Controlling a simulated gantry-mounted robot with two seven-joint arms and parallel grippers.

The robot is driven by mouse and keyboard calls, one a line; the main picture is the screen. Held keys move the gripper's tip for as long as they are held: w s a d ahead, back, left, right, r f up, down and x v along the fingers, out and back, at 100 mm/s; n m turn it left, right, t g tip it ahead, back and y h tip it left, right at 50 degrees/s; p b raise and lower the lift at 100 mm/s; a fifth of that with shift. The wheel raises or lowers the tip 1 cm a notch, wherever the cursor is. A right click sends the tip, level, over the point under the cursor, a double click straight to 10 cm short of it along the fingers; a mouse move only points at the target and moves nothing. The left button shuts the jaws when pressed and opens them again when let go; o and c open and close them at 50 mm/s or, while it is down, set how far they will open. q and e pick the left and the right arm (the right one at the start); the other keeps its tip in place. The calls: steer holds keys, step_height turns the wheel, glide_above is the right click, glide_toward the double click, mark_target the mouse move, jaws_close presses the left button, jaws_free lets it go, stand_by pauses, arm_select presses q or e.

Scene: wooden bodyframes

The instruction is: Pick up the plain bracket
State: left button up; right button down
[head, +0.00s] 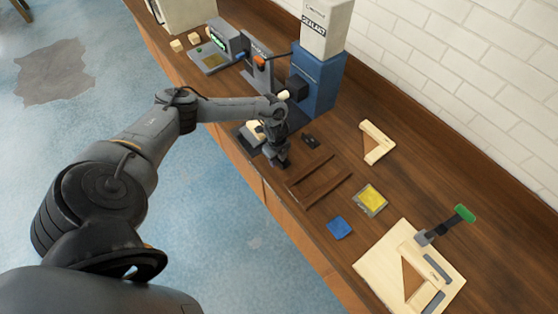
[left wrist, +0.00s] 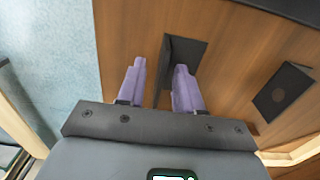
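A light wooden triangular bracket (head: 374,146) lies on the bench right of centre in the head view, with nothing on it. A second similar wooden bracket (head: 410,265) lies on a pale board at the lower right, beside a green-handled clamp. My left gripper (head: 279,158) points down over the bench, left of the first bracket and clear of it. In the left wrist view its two purple fingers (left wrist: 158,80) are apart, with a dark block (left wrist: 190,50) beyond their tips. Nothing is held between them. My right gripper is not in view.
A blue sealant dispenser (head: 318,80) stands behind my left gripper. Dark rails (head: 318,183), a yellow pad tray (head: 370,200) and a blue square (head: 339,228) lie to its right. The green-handled clamp (head: 464,214) rises near the board (head: 375,268). A brick wall runs behind.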

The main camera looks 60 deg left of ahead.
arm_select(q)
jaws_close()
steer(key=shift+r, duration=0.15)
